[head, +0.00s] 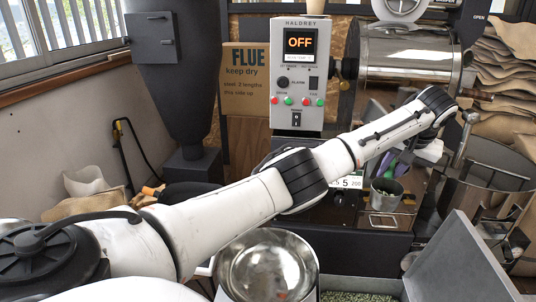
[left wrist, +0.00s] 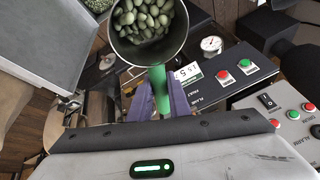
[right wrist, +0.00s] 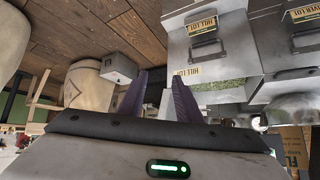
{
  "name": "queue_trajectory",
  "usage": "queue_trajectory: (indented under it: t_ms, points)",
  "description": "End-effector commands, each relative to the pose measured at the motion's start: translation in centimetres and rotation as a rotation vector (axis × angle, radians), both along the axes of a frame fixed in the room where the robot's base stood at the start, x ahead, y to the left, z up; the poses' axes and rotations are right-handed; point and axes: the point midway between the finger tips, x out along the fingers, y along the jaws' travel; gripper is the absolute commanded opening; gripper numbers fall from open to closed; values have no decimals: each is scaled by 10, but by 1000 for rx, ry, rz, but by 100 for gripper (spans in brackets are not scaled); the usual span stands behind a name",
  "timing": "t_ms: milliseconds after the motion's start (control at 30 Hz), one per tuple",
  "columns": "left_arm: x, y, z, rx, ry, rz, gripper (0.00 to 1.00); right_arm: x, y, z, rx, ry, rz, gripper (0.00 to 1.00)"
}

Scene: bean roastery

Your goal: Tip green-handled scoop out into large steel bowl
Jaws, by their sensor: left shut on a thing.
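The green-handled scoop (head: 385,196) has a round steel cup holding greenish beans. Its cup opening also shows full in the left wrist view (left wrist: 148,30). My left gripper (head: 398,164) has its purple fingers shut on the green handle (left wrist: 158,92). The scoop is roughly level, in front of the roaster's lower panel; I cannot tell whether it touches anything below. The large steel bowl (head: 268,265) is at the bottom centre of the head view, left of the scoop, partly behind my left arm. My right gripper (right wrist: 158,80) is open and empty.
The roaster control box (head: 297,75) reads OFF. A steel cooling drum (head: 488,195) is right of the scoop. A grey sloped metal panel (head: 458,262) stands at lower right. In the right wrist view, labelled grey bins (right wrist: 206,42) and a sack (right wrist: 92,92) appear.

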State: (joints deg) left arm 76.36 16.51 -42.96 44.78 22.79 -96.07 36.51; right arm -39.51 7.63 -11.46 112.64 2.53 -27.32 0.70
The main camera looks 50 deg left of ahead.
Motion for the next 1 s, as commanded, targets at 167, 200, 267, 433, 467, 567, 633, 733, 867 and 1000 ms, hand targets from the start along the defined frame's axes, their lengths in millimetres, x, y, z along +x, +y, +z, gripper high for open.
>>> queue_trajectory:
  t_ms: [167, 200, 267, 433, 467, 567, 633, 733, 867, 1000]
  points:
    - [10, 45, -24, -7, 14, 74, 0, -3, -2, 8, -2, 8, -4, 31]
    - [10, 54, -31, -7, 14, 86, 0, -4, -3, 9, -3, 9, -4, 31]
    - [10, 67, -43, -9, 16, 102, 0, -4, -3, 11, -2, 8, -5, 31]
    - [7, 86, -66, -10, 17, 125, 0, -4, -3, 15, -1, 6, -7, 31]
    - [4, 92, -73, -9, 21, 132, 0, -4, -3, 17, -1, 6, -7, 31]
    - [2, 98, -81, -9, 18, 137, 0, -4, -4, 16, -2, 7, -7, 31]
    - [1, 100, -85, -10, 17, 139, 0, -5, -4, 17, -3, 9, -7, 31]
    - [-5, 107, -97, -9, 22, 145, 0, -5, -4, 19, -2, 10, -8, 31]
    - [-13, 118, -118, -12, 23, 155, 0, -6, -5, 21, -3, 12, -8, 31]
    - [-19, 126, -138, -13, 23, 158, 0, -6, -5, 22, -5, 14, -9, 31]
